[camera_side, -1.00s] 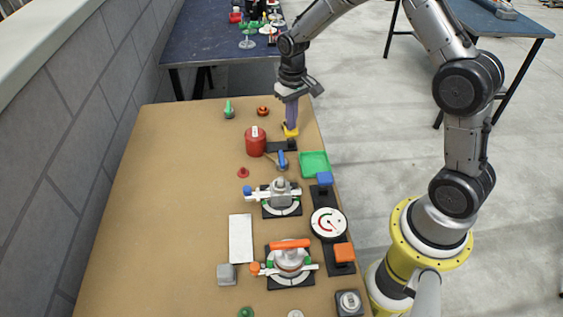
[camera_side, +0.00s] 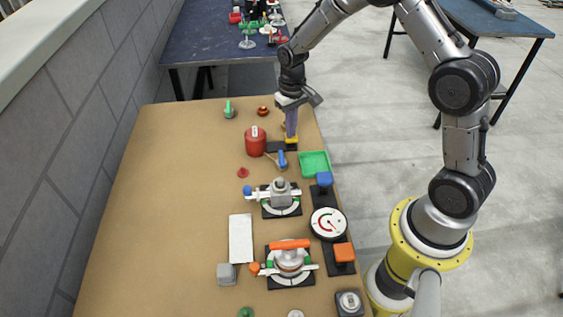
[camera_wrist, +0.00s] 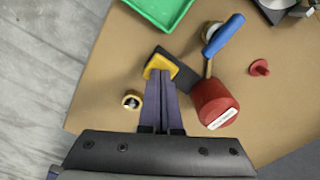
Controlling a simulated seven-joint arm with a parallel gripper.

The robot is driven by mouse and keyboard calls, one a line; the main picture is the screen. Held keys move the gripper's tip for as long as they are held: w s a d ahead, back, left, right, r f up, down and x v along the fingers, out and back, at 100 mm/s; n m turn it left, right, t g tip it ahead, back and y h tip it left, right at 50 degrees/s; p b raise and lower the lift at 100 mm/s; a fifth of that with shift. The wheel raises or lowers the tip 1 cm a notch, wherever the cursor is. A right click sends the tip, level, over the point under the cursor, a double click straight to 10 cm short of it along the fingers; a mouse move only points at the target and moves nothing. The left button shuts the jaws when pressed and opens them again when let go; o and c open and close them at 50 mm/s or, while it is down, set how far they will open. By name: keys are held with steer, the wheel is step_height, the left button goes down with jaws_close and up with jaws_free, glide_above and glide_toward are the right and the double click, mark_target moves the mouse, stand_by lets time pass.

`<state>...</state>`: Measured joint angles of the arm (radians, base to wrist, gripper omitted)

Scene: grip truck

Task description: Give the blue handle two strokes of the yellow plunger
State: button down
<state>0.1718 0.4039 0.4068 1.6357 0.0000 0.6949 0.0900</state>
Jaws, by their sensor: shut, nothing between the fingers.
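The yellow plunger (camera_side: 291,141) is at the far right part of the table, at the end of a dark flat block (camera_side: 279,147). It also shows in the wrist view (camera_wrist: 160,65). My gripper (camera_side: 291,134) is shut and empty, pointing down onto the yellow plunger. In the wrist view its fingertips (camera_wrist: 160,76) overlap the plunger's near edge and seem to touch it; exact contact cannot be told. The blue handle (camera_side: 282,159) lies just nearer the camera than the block. In the wrist view the blue handle (camera_wrist: 223,35) slants beside the block, apart from my fingers.
A red can (camera_side: 255,142) stands left of the block. A green tray (camera_side: 315,163) lies nearer the camera, and a small red knob (camera_side: 243,173) lies left. A small yellow-rimmed part (camera_wrist: 131,100) is beside my fingers.

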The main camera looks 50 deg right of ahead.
steer(key=shift+r, duration=1.95)
steer(key=shift+f, duration=0.15)
steer(key=shift+f, duration=1.85)
steer(key=shift+r, duration=2)
steer(key=shift+r, duration=2.5)
